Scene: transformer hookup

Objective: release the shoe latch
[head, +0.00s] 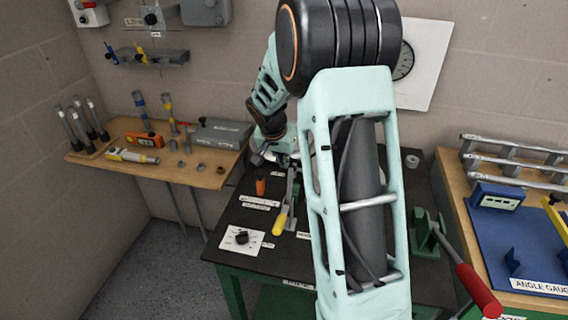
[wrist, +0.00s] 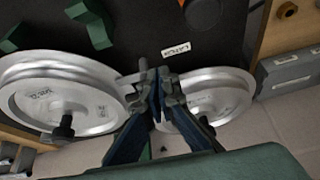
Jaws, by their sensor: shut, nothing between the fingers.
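In the wrist view a white label (wrist: 176,50), which seems to read "LATCH", lies on the dark bench top beside a dark round part with orange (wrist: 203,10), cut by the top edge. In the head view an orange upright handle (head: 260,186) stands by a white label at the bench's left side; I cannot tell for sure that it is the latch. My gripper (wrist: 158,88) is shut and empty, its fingertips between two silver grooved wheels, the larger (wrist: 62,92) at left and the smaller (wrist: 222,98) at right. In the head view my arm hides much of the bench.
A yellow-handled lever (head: 283,216) and a dial card (head: 241,239) are near the bench's front left. A red-handled green tool (head: 428,233) is at right. A wooden shelf (head: 200,176) with tools is at left, a blue-matted table (head: 525,240) at right.

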